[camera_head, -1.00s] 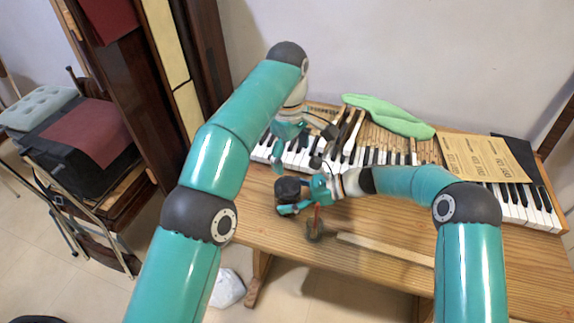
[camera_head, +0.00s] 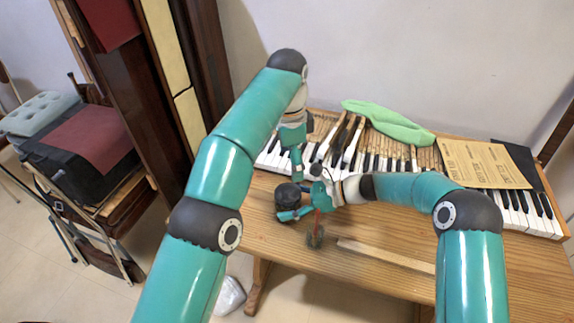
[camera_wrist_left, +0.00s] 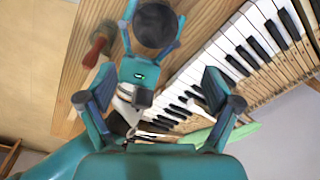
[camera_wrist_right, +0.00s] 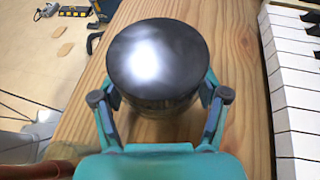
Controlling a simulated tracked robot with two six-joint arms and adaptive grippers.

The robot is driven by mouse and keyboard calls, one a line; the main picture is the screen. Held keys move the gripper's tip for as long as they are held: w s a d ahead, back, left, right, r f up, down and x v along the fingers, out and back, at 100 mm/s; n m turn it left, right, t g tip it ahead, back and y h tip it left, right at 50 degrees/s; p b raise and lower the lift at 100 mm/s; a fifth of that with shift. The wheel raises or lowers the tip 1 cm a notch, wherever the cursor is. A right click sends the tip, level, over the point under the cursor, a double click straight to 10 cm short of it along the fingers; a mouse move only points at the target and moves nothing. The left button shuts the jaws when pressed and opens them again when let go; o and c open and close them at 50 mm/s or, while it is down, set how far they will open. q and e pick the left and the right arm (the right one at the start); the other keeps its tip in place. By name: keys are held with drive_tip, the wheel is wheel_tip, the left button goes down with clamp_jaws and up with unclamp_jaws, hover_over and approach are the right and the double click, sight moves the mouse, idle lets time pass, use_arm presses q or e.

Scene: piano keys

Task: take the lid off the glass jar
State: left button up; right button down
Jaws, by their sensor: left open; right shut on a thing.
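The glass jar shows as a dark round lid (camera_head: 287,195) in the head view, near the left end of the wooden bench. In the right wrist view the glossy black lid (camera_wrist_right: 157,62) fills the middle, with a little of the dark jar body (camera_wrist_right: 165,108) below its rim. My right gripper (camera_wrist_right: 160,98) is shut on the jar, a finger on each side below the lid. My left gripper (camera_head: 297,168) is open, just beyond the jar on the keyboard side. In the left wrist view the lid (camera_wrist_left: 155,24) lies ahead of my open left fingers (camera_wrist_left: 157,82), apart from them.
A red-handled tool (camera_head: 317,228) stands near the jar, by the bench's front edge. A wooden strip (camera_head: 385,254) lies to its right.

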sight(288, 192)
use_arm(q)
drive_tip(key=m, duration=0.4)
drive_tip(key=f+m, duration=0.1)
drive_tip(key=m, duration=0.1)
drive_tip(key=shift+s+a, duration=0.15)
drive_tip(key=shift+a, duration=0.1)
drive_tip(key=m, duration=0.5)
drive_tip(key=shift+s+a+f+g+y, duration=0.1)
drive_tip(key=shift+a+f+g+y, duration=0.05)
drive_tip(key=shift+f+g+y, duration=0.2)
drive_tip(key=shift+f, duration=3.95)
